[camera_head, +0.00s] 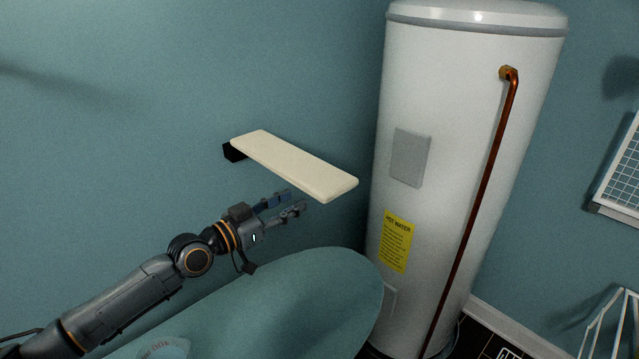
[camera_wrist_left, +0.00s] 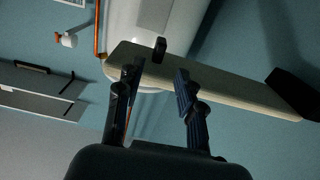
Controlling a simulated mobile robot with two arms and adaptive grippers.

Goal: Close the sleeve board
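The sleeve board (camera_head: 295,163) is a long cream board sticking out from the blue wall, held by a black bracket (camera_head: 233,152) at its wall end. My left gripper (camera_head: 294,199) is just below the board's free end in the head view, its fingers spread and empty. In the left wrist view the board (camera_wrist_left: 225,91) runs across behind the open fingers (camera_wrist_left: 156,82), with the bracket (camera_wrist_left: 293,93) at right and a small black part (camera_wrist_left: 160,49) at its edge. I cannot tell whether a finger touches the board. My right gripper is not in view.
A teal padded board (camera_head: 300,290) lies below my left arm. A tall white water heater (camera_head: 460,110) with a copper pipe (camera_head: 485,170) stands right of the sleeve board's free end. A white rack (camera_head: 612,325) is at the lower right. The wall above the sleeve board is clear.

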